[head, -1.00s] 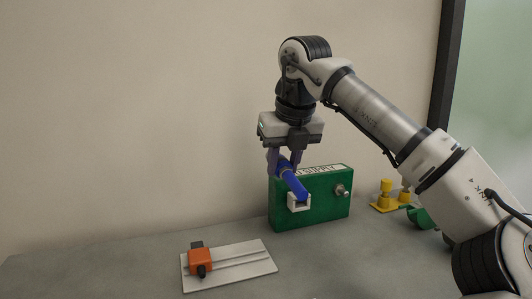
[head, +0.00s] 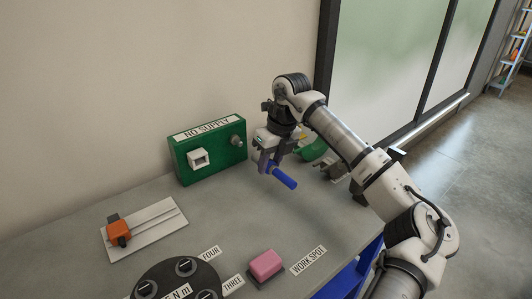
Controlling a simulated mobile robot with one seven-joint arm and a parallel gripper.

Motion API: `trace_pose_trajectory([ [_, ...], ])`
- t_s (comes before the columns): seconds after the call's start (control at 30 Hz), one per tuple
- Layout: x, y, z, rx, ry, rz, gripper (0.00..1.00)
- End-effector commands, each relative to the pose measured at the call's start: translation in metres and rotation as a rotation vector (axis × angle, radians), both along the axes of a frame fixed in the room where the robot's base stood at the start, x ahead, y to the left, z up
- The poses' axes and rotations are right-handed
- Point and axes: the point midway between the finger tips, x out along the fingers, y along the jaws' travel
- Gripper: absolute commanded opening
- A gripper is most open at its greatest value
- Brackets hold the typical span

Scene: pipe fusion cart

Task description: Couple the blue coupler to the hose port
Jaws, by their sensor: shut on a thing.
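The blue coupler (head: 284,178) is a short blue cylinder held in my gripper (head: 270,164). It is tilted, with its free end toward the lower right, in the air above the worktop and right of the green supply box (head: 212,170). My gripper's fingers are shut on its upper left end and hide part of it. A round metal port (head: 237,142) stands out at the right of the box's front, apart from the coupler; I cannot tell for sure that it is the hose port. The white square holder (head: 198,159) on the box's front is empty.
An orange clamp (head: 119,232) sits on a pale plate (head: 150,228) at left. A dark round turntable (head: 172,282) and a pink block (head: 265,265) by the "WORK SPOT" label (head: 308,260) are in front. Green parts (head: 314,150) stand behind my arm. The middle worktop is bare.

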Motion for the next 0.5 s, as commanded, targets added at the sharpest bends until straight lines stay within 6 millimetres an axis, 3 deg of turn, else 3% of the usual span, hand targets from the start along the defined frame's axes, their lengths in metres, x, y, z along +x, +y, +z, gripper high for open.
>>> trace_pose_trajectory([
  [0.3, 0.001, 0.001, 0.000, 0.001, 0.000, 0.000, 0.03],
  [0.5, 0.014, 0.011, 0.002, 0.001, 0.001, 0.000, 0.03],
])
